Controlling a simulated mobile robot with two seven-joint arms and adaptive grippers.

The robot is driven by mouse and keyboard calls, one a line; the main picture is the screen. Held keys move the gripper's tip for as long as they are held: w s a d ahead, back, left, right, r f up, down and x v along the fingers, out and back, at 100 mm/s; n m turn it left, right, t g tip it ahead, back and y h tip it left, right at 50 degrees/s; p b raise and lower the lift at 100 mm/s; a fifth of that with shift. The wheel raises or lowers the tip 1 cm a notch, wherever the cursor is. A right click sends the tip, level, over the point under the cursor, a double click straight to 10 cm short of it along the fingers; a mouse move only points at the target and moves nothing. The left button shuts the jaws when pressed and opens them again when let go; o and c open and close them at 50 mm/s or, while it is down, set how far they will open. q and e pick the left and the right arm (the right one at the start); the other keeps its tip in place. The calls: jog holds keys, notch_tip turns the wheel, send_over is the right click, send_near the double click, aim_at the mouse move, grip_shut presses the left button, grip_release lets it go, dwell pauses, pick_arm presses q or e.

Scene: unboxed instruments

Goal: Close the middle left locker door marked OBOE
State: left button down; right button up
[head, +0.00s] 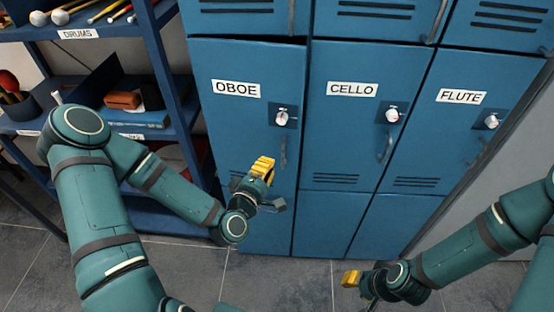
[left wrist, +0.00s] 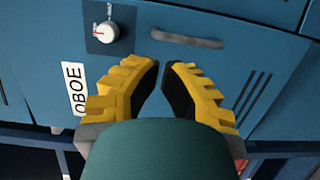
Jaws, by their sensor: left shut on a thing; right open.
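The OBOE door (head: 245,130) is the blue middle left locker door. It has a white label, a round white dial lock (head: 282,118) and a grey handle (head: 284,151). A dark gap shows along its top edge, so it looks slightly ajar. My left gripper (head: 264,168) is in front of the door, left of and below the handle. In the left wrist view its yellow fingers (left wrist: 161,68) are close together, with the handle (left wrist: 187,38) just beyond the tips. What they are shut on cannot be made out. My right gripper (head: 352,279) is open, low in front of the lockers.
The CELLO door (head: 345,140) and FLUTE door (head: 455,130) are to the right and look shut. Blue shelves (head: 175,75) with drum mallets, a cup and boxes stand at the left. Grey floor tiles (head: 280,285) are clear in front.

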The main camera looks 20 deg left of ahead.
aim_at(284, 140)
pick_arm(q)
jog(key=w, duration=0.6)
jog(key=shift+w+d+p, duration=0.25)
jog(key=shift+p, duration=0.1)
jog(key=w+b, duration=0.1)
jog(key=w, duration=0.3)
jog(key=shift+w+d+f, duration=0.1)
jog(key=shift+w+d, duration=0.05)
jog(key=shift+w, duration=0.15)
